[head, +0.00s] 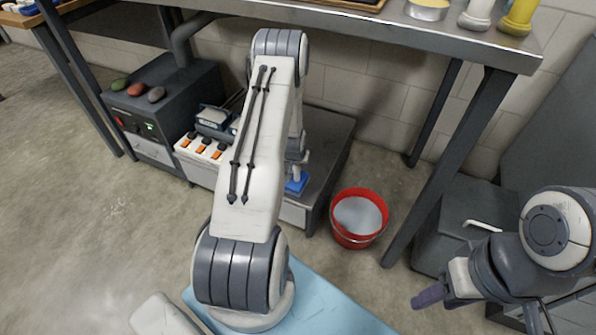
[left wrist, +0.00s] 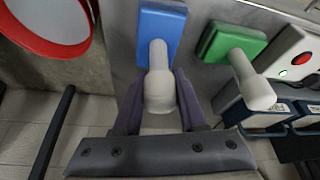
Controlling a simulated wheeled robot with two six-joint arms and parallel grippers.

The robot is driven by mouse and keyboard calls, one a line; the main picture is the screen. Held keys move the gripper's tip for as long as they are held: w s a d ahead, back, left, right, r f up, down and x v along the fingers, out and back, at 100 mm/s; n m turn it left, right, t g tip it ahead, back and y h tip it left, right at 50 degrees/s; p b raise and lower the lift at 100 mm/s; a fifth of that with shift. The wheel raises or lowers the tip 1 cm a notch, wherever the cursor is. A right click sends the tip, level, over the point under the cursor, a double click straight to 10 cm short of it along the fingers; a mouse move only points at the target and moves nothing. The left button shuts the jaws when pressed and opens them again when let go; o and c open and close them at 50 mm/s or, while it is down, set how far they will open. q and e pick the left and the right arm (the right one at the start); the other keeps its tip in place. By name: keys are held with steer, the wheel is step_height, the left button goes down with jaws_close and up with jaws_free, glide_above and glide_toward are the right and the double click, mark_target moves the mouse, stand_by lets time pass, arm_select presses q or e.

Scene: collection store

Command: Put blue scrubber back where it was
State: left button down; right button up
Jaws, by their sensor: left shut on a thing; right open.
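The blue scrubber (head: 297,183) has a flat blue head and a pale upright handle. In the head view it shows at the right side of my left arm, over the low grey metal surface. In the left wrist view my left gripper (left wrist: 160,98) is shut on the pale handle of the blue scrubber (left wrist: 161,28). I cannot tell whether its head touches the surface. In the head view my left arm hides most of that gripper. My right gripper (head: 436,294) is open and empty at the lower right, away from the scrubber.
A green scrubber (left wrist: 229,41) stands close to the right of the blue one in the left wrist view. A red bucket (head: 359,219) stands on the floor right of the low surface. A dark box with coloured stones and a white strip with orange switches (head: 201,148) lie left.

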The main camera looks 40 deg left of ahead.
arm_select(q)
steer(key=shift+f, duration=0.3)
steer(key=c, duration=0.9)
jaws_free()
steer(key=shift+f, duration=0.2)
steer(key=o, duration=0.4)
steer(key=shift+o, duration=0.2)
